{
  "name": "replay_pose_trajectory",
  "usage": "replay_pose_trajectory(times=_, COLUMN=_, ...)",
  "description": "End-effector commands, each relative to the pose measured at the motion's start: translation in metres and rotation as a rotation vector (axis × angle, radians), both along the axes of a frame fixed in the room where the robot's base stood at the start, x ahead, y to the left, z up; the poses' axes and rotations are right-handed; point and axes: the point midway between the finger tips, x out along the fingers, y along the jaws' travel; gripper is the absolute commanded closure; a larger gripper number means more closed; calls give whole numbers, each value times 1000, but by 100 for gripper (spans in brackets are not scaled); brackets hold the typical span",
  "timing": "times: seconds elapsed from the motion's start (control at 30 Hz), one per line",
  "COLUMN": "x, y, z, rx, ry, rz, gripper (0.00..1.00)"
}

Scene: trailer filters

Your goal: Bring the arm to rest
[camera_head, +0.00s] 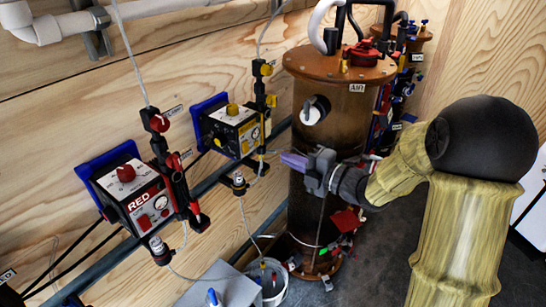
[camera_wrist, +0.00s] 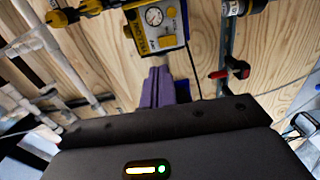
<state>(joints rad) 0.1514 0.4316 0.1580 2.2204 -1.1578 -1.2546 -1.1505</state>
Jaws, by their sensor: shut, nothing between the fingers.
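My gripper (camera_head: 292,160) has purple fingers and a grey body. In the head view it is at the middle, in front of the brown filter column (camera_head: 308,215), and points left toward the wall. In the wrist view its fingers (camera_wrist: 158,86) are together with nothing between them. My arm reaches in from the right, with its elbow bent. The fingertips appear apart from the yellow dosing pump (camera_head: 233,130), which also shows above the fingers in the wrist view (camera_wrist: 155,25).
A red dosing pump (camera_head: 132,195) is on the plywood wall at left. A second brown column (camera_head: 408,38) stands behind. White pipes (camera_head: 60,27) run along the wall. A white bucket (camera_head: 273,285) and a grey box (camera_head: 215,287) are at the bottom. Dark floor shows at right.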

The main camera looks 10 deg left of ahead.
Motion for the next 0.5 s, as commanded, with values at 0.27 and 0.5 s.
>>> replay_pose_trajectory(times=0.27, x=-13, y=-22, z=2, rx=0, ry=0, rz=0, gripper=100)
replay_pose_trajectory(times=0.5, x=-13, y=-21, z=2, rx=0, ry=0, rz=2, gripper=100)
